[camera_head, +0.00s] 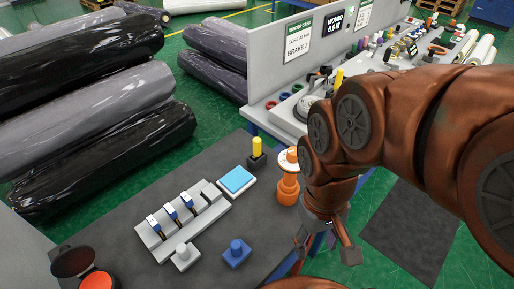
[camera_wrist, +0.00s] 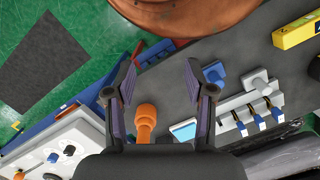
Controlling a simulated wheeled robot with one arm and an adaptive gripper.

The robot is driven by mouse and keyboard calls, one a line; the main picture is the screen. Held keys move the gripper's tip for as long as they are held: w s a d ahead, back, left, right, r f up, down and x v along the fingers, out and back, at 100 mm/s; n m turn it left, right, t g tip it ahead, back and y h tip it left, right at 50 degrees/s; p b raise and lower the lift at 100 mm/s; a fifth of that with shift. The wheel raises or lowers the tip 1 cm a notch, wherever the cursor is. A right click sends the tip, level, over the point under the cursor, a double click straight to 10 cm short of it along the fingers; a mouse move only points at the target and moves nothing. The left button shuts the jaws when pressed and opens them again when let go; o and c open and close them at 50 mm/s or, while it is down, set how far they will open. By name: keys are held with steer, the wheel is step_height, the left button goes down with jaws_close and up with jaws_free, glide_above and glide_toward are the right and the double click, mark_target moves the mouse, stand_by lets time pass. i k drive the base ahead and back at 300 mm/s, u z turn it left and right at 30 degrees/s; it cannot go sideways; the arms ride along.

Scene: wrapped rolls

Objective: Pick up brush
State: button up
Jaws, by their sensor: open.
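Several small brushes (camera_head: 171,211) with blue, white and dark parts lie side by side on a grey rack (camera_head: 150,242) on the dark table. In the wrist view the brushes (camera_wrist: 260,122) show at the right, on the rack (camera_wrist: 228,104). Which one is meant, I cannot tell. My gripper (camera_head: 326,246) points down near the table's right edge, to the right of the rack and well apart from the brushes. In the wrist view my gripper (camera_wrist: 159,78) has its two dark fingers spread, with nothing held between them.
An orange post (camera_head: 288,186) stands between my gripper and the rack. Near it are a blue-topped pad (camera_head: 237,180) and a yellow-topped peg (camera_head: 257,148). A blue knob block (camera_head: 236,252) and a grey one (camera_head: 185,256) stand before the rack. Wrapped rolls (camera_head: 95,110) lie behind.

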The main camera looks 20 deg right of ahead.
mark_target(257, 153)
steer(key=u, duration=0.1)
steer(key=k, duration=0.45)
steer(key=z, duration=0.9)
steer(key=i, duration=0.85)
steer(key=u, duration=2.45)
